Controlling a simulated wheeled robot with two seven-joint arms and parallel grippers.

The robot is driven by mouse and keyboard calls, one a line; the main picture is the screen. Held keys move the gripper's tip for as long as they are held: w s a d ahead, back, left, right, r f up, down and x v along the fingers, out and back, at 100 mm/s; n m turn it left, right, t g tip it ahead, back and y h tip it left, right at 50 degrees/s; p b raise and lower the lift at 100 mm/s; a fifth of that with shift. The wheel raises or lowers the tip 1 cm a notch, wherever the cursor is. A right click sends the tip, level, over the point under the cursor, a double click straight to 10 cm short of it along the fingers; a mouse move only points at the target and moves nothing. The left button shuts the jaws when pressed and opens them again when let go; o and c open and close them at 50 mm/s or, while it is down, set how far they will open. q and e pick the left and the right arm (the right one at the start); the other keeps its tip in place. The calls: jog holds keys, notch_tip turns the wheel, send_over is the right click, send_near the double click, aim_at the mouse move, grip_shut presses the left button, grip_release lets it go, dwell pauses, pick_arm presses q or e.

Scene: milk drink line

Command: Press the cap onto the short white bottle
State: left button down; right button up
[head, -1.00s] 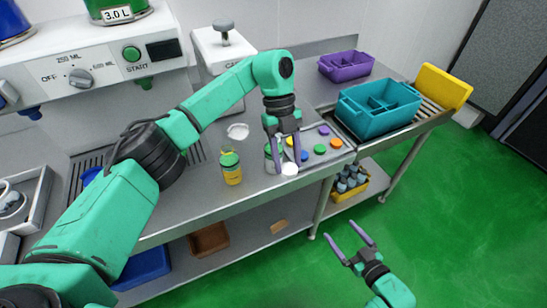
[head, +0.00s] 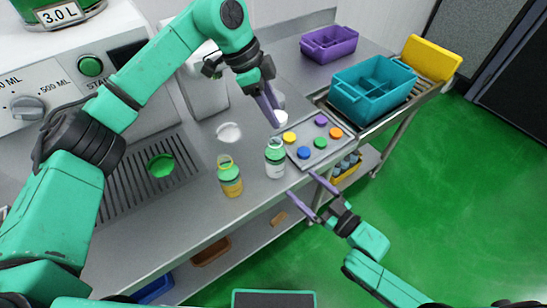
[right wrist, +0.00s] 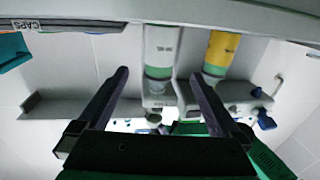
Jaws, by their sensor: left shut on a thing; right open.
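The short white bottle (head: 275,166) stands upright on the counter, with a green band at its shoulder and a pale neck. No cap shows on it. It also shows inverted in the right wrist view (right wrist: 160,45), in line with the gap between the fingers. My left gripper (head: 273,112) is above and behind the bottle, shut on a small white cap (head: 281,118) at its fingertips, apart from the bottle. My right gripper (head: 308,187) is open and empty, low at the counter's front edge, fingers pointing toward the bottle without touching it.
A yellow bottle (head: 230,184) stands left of the white one. A grey tray (head: 319,157) with several coloured caps lies to the right. A white disc (head: 229,132) and a green disc (head: 160,165) lie behind and left. Teal (head: 370,100) and purple (head: 328,45) crates stand farther right.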

pick_arm(q)
jog(key=shift+s+d, duration=0.15)
pick_arm(e)
jog(key=x, duration=0.5)
jog(key=shift+w+a+f, duration=0.15)
pick_arm(q)
jog(key=shift+w+a+f, duration=0.15)
jog(key=shift+w+a, duration=0.25)
jog(key=shift+a, duration=0.05)
pick_arm(e)
jog(key=x, duration=0.6)
jog(key=shift+w+a, duration=0.15)
jog(key=shift+w, duration=0.05)
pick_arm(q)
jog(key=shift+w+a, duration=0.15)
pick_arm(e)
jog(key=shift+w+a, duration=0.35)
jog(key=shift+s+d, duration=0.1)
jog(key=c, duration=0.4)
grip_shut()
pick_arm(q)
send_over(280, 138)
jog(key=a, duration=0.2)
jog(key=shift+a+f, duration=0.2)
jog(key=shift+f, duration=2.2)
